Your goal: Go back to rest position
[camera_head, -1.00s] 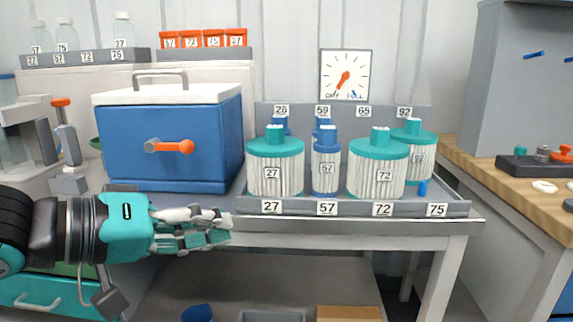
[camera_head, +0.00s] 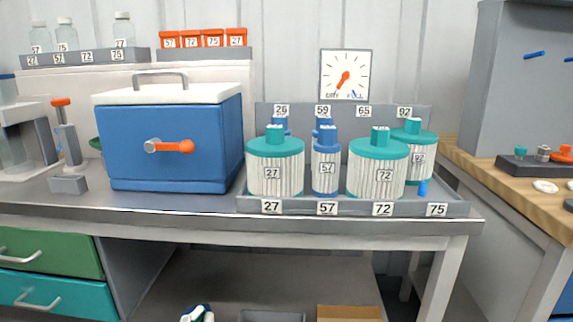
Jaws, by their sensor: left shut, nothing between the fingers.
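The rest of my left arm is out of the picture. My right gripper is not in view. White ribbed vessels with teal lids, labelled 27 (camera_head: 276,175) and 72 (camera_head: 377,177), stand upright in the grey numbered rack (camera_head: 340,207). A slimmer blue-capped vessel 57 (camera_head: 326,170) stands between them.
A blue box (camera_head: 170,160) with a white lid and orange handle stands left of the rack on the grey table (camera_head: 215,212). Drawers (camera_head: 45,252) are below at left. A wooden bench (camera_head: 505,190) stands at right. The space in front of the table looks clear.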

